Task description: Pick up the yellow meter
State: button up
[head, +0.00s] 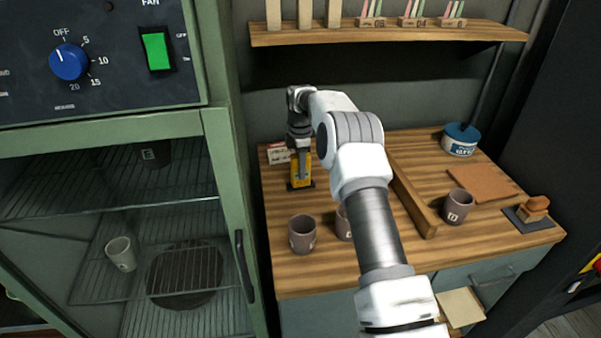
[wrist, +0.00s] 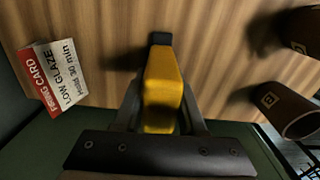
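The yellow meter (head: 300,172) stands on the wooden worktop at its back left, with a black foot at its lower end. In the wrist view the yellow meter (wrist: 162,85) lies between my two fingers, its black end (wrist: 160,38) pointing away from me. My gripper (head: 299,150) points down over the meter's upper part. In the wrist view my gripper (wrist: 161,100) has one finger along each side of the meter, very close to it. Whether the fingers press on it cannot be told.
A firing card (wrist: 55,75) stands left of the meter; it also shows in the head view (head: 278,153). Grey cups (head: 302,234) (head: 457,207) stand on the worktop (head: 330,265). A wooden bar (head: 412,200) and blue tub (head: 460,140) are right. The green cabinet (head: 228,170) is close left.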

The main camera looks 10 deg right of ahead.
grip_shut()
jog(key=shift+r, duration=0.15)
jog(key=shift+r, duration=0.25)
notch_tip(320, 180, up, 4)
jog(key=shift+w+f, duration=0.1)
jog(key=shift+f, duration=0.05)
jog(key=s+d+r, duration=0.4)
jog(key=d+r, duration=0.2)
jog(key=d, duration=0.5)
jog(key=shift+r, duration=0.3)
